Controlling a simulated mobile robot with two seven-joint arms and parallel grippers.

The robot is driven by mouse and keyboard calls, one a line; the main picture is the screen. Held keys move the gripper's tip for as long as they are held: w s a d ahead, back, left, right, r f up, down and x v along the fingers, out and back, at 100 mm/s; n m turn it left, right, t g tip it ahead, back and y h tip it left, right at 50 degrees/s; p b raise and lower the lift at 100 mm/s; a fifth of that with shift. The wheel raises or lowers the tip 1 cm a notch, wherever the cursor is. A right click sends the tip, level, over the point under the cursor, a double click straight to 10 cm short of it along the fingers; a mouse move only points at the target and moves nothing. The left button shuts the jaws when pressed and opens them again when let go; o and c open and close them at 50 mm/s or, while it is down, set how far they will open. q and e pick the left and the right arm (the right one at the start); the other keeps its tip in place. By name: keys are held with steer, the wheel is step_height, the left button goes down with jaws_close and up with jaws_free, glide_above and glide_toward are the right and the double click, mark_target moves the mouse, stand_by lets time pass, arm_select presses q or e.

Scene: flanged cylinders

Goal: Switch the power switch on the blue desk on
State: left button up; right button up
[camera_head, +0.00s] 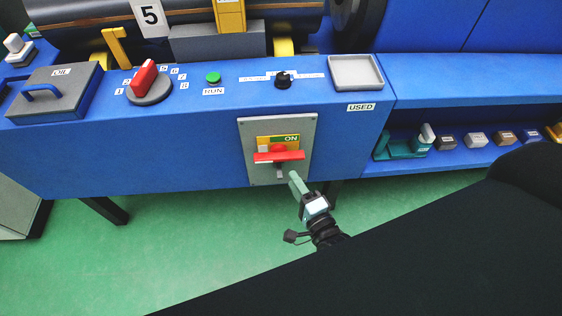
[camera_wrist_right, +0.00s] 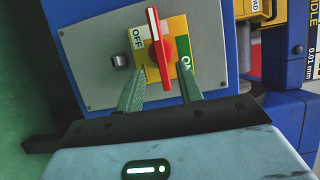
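The power switch's red handle (camera_head: 279,156) sits on a grey plate (camera_head: 249,129) on the front of the blue desk (camera_head: 190,160). In the head view the handle lies level, below the green ON label (camera_head: 291,138). In the right wrist view the handle (camera_wrist_right: 158,45) stands between the OFF label (camera_wrist_right: 138,38) and the ON label (camera_wrist_right: 186,66). My right gripper (camera_head: 294,176) is just below the handle. In the wrist view its green fingers (camera_wrist_right: 161,72) are apart, one on each side of the handle's near end; I cannot tell if they touch it. My left gripper is not seen.
A shelf (camera_head: 470,157) with small blocks is at right. Green floor is clear below.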

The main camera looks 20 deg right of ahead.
mark_target(281, 161)
steer(key=w, duration=0.7)
steer(key=shift+w+a, duration=0.15)
steer(key=shift+a, duration=0.25)
steer(key=shift+c, duration=0.5)
jaws_close()
